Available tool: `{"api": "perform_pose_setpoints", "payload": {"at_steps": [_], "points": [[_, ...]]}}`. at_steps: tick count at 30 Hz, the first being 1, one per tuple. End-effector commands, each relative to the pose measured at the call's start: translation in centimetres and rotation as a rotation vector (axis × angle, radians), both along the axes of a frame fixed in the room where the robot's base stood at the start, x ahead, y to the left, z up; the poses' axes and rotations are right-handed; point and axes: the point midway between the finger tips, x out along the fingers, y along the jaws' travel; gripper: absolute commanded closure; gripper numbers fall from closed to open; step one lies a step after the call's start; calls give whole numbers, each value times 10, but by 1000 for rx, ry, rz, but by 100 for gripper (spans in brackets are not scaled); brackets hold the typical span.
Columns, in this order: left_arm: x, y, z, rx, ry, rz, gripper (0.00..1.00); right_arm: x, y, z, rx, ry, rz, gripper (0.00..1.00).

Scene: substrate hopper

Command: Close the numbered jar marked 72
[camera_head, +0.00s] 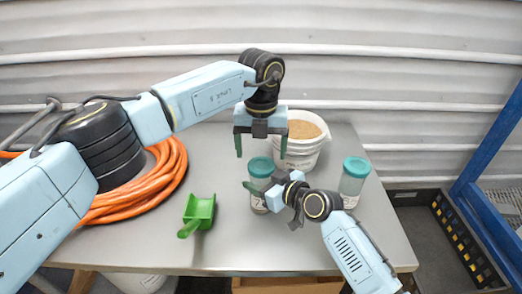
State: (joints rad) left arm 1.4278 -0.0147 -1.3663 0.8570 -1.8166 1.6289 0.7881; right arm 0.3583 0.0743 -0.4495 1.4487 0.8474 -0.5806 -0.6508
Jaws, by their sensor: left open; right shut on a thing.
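A clear jar with a teal lid (260,167) stands upright near the middle of the table; its label is partly covered, and I cannot read the full number. My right gripper (262,190) is shut on this jar's body, below the lid. A second jar with a teal lid (355,168) stands to the right, its label too small to read surely. My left gripper (261,150) is open and empty, pointing down, with its fingers above and around the middle jar's lid in the picture; I cannot tell the height of the gap.
A white bucket of brown grain (304,150) stands behind the jars. A green scoop (199,213) lies left of the middle jar on the grey table (230,245). A coiled orange hose (165,185) lies at the left. A blue metal frame stands beyond the table on the right.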

Motion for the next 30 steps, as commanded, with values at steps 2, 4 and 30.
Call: {"api": "perform_pose_setpoints", "payload": {"at_steps": [2, 4, 30], "points": [[0, 0, 1, 0, 0, 11, 20, 0, 0, 0, 1, 1, 1, 100], [0, -1, 4, -2, 0, 49, 20, 0, 0, 0, 1, 1, 1, 100], [0, -1, 28, 0, 5, 455, 20, 0, 0, 0, 1, 1, 1, 100]]}}
